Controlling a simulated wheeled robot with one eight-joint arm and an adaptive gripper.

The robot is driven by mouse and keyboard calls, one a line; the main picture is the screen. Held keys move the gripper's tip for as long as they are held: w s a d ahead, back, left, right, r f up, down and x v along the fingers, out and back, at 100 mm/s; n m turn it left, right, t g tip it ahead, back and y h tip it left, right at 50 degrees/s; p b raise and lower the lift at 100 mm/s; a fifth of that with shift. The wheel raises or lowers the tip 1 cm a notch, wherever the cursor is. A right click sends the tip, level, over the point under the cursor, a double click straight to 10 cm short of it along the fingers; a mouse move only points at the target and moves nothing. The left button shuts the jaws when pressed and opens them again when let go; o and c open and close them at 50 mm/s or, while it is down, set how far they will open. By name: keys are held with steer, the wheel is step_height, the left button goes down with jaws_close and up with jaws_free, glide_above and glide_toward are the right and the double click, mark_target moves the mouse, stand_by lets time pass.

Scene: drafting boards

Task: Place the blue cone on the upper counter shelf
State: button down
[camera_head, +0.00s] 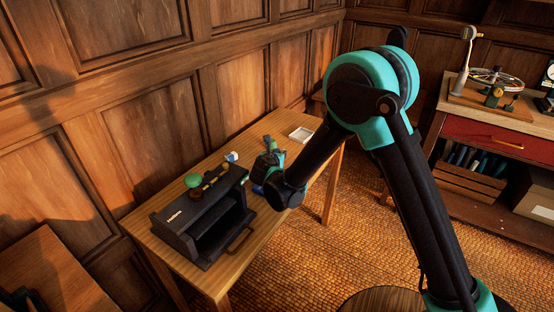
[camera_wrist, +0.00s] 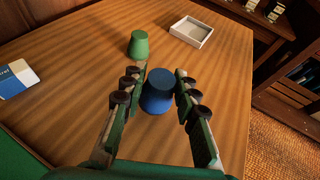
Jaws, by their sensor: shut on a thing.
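The blue cone (camera_wrist: 157,93) stands upright, narrow end up, between the finger pads of my gripper (camera_wrist: 160,88) in the wrist view. The fingers are shut on it from both sides. I cannot tell whether its base touches the wooden table (camera_wrist: 75,105). The counter unit has an open lower bay and an upper shelf, with a green round-topped object (camera_head: 193,180) and small brass-coloured pieces (camera_head: 208,190) on top.
A green cone (camera_wrist: 139,44) and a shallow white tray (camera_wrist: 192,31) stand beyond my gripper. A blue-and-white box or card (camera_wrist: 16,78) lies at left. The panelled wall (camera_head: 160,120) runs behind the table. A side bench (camera_head: 490,125) with instruments stands at right.

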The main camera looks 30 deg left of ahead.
mark_target(277, 150)
step_height(277, 150, up, 17)
steer(key=shift+f, duration=0.1)
